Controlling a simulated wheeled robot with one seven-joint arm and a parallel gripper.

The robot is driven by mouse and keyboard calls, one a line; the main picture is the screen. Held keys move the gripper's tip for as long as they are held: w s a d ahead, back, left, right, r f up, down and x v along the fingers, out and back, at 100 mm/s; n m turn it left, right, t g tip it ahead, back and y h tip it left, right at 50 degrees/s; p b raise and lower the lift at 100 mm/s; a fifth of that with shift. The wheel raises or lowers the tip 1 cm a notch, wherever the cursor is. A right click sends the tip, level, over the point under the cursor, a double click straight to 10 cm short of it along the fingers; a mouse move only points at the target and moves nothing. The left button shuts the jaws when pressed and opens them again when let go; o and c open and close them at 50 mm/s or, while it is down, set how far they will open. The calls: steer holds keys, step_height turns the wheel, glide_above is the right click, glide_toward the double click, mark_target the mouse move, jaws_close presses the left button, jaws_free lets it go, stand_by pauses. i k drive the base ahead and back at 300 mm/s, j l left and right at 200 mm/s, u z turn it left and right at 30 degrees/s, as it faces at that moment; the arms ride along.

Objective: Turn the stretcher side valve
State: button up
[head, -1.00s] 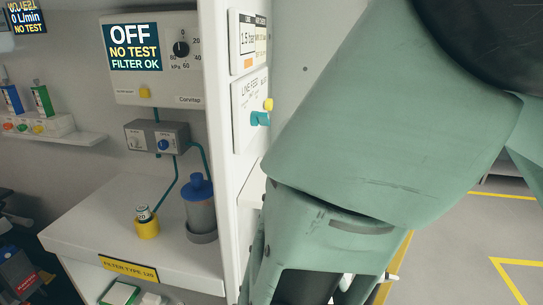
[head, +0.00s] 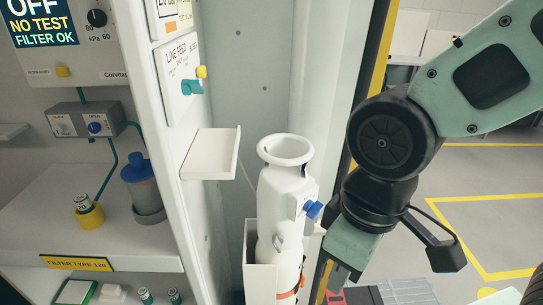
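A white upright bottle or cylinder (head: 282,195) with a flared round top stands in a white holder in the middle of the head view. A blue knob (head: 313,210) sticks out of its right side. A grey valve box (head: 85,122) on the left wall has a pale knob and a blue knob marked OPEN. A teal lever (head: 192,87) sits on the LINE FEED panel. I cannot tell from labels which of these is the stretcher side valve. My gripper end (head: 355,250) is low, right of the cylinder; its fingers are not clear, and no grasp shows.
A small white tray (head: 212,153) juts out left of the cylinder. A white cabinet with a shelf holds a blue-capped canister (head: 142,188) and a yellow-based vial (head: 87,210). A yellow-edged door frame stands behind my arm. Floor with yellow lines is open at right.

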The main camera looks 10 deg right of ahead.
mark_target(277, 239)
steer(key=k+l+u, duration=0.25)
steer(key=l, duration=0.25)
steer(key=l+u, duration=0.2)
steer(key=l, duration=0.35)
steer(key=k+l+u, duration=0.25)
steer(key=l, duration=0.2)
steer(key=k+l+u, duration=0.2)
steer(key=l, duration=0.2)
steer(key=k+l+u, duration=0.25)
steer(key=i+j, duration=0.45)
steer(key=j, duration=0.15)
steer(key=i+j, duration=0.45)
steer(key=j, duration=0.15)
